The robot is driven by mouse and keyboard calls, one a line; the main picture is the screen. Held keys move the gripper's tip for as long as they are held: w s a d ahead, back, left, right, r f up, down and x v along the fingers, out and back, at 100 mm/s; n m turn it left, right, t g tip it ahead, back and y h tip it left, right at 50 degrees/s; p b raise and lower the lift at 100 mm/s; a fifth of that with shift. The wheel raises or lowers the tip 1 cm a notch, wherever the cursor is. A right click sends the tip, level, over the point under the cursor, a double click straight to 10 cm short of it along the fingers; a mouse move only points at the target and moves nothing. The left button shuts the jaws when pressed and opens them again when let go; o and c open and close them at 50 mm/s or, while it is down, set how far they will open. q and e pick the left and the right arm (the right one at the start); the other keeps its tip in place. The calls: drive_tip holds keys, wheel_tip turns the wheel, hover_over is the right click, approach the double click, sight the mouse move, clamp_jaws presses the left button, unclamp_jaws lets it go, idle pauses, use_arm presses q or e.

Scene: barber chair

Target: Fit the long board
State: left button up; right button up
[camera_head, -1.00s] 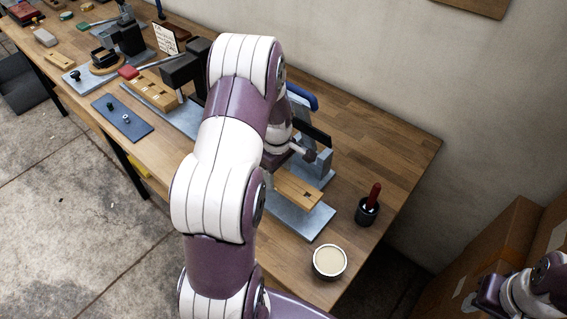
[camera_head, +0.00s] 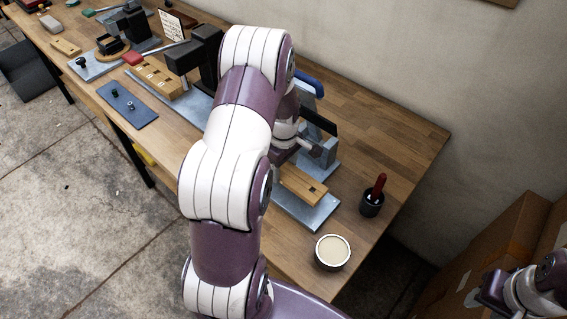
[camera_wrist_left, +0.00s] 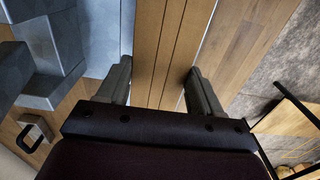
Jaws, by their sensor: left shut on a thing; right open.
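A long light-wood board with lengthwise grooves lies between the two fingers of my left gripper (camera_wrist_left: 160,88) in the left wrist view, where the board (camera_wrist_left: 168,45) runs away from the palm. In the head view the board's end (camera_head: 304,186), with small dark slots, shows over a grey metal plate (camera_head: 318,215); my left arm hides the rest and the left fingers. My left gripper is shut on the board. Whether the board touches the plate is hard to tell. My right gripper (camera_head: 488,292) is at the lower right edge, away from the bench; its fingers are hard to make out.
A grey bracket with a black bar (camera_head: 318,122) stands just behind the board. A red-handled tool in a black cup (camera_head: 373,196) and a round tin (camera_head: 332,252) stand at the right. Another slotted wood block (camera_head: 158,77) and a blue plate (camera_head: 127,104) lie left. Cardboard boxes (camera_head: 497,245) stand beyond.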

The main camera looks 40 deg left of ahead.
use_arm(q)
drive_tip(key=shift+f+b, duration=1.35)
drive_tip(key=shift+f, duration=0.95)
drive_tip(key=o, duration=1.2)
drive_tip(key=shift+o, duration=0.2)
wheel_tip(320, 180, up, 13)
drive_tip(key=shift+f+b, duration=0.15)
drive_tip(key=shift+b, duration=0.4)
